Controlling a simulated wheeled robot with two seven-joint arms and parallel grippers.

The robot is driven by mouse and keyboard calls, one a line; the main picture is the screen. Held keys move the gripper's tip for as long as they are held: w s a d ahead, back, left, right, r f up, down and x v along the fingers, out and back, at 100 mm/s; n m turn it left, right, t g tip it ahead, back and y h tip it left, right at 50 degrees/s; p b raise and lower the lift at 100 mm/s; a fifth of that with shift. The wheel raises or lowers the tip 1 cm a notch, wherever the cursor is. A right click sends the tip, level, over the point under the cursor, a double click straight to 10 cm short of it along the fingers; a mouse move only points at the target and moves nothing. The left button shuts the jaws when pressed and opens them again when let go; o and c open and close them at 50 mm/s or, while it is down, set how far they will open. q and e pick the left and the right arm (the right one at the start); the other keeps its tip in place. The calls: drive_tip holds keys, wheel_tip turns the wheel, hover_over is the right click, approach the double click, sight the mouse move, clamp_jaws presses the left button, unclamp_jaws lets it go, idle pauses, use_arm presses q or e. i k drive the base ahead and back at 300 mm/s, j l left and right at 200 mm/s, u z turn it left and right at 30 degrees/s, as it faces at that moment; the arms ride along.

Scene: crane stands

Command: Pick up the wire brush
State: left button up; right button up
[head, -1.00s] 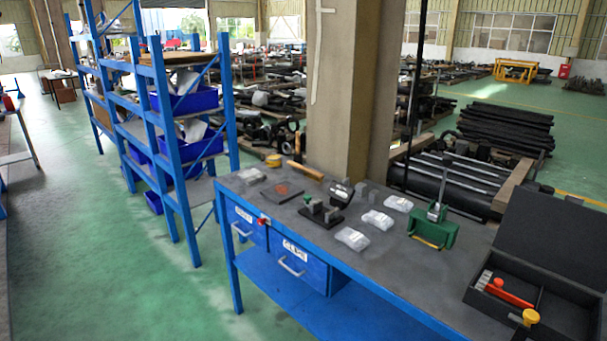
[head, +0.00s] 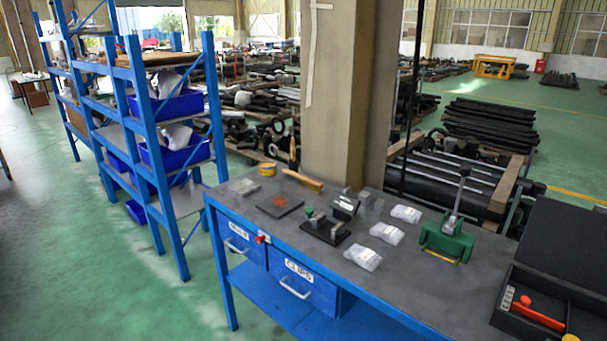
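I cannot tell for certain which item is the wire brush. A tool with a slim wooden handle (head: 302,180) lies at the back edge of the grey bench top, near the pillar. A red-handled tool (head: 538,313) lies in the open black case at the right, beside a small pale piece with dark dots (head: 508,297). Bristles are too small to make out on either. Neither of my grippers is in view.
A blue shelf rack (head: 150,150) stands left. Green floor (head: 60,250) is clear there.

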sight(311, 183)
drive_tip(key=i+j+z, duration=0.1)
drive_tip(key=i+j, duration=0.25)
drive_tip(key=i+j+z, duration=0.1)
drive_tip(key=i+j, duration=0.25)
drive_tip(key=j, duration=0.15)
drive_tip(key=i+j+z, duration=0.1)
drive_tip(key=i+j, duration=0.25)
drive_tip(key=i+j+z, duration=0.1)
drive_tip(key=i+j, duration=0.2)
drive_tip(key=j, duration=0.3)
drive_tip(key=i+j+z, duration=0.1)
drive_tip(key=i+j, duration=0.2)
drive_tip(key=j, duration=0.2)
drive_tip(key=i+j+z, duration=0.1)
drive_tip(key=i+j, duration=0.2)
drive_tip(key=j, duration=0.2)
drive_tip(key=i+j+z, duration=0.1)
drive_tip(key=i+j, duration=0.15)
drive_tip(key=j, duration=0.3)
drive_tip(key=i+j+z, duration=0.1)
drive_tip(key=i+j, duration=0.15)
drive_tip(key=j, duration=0.35)
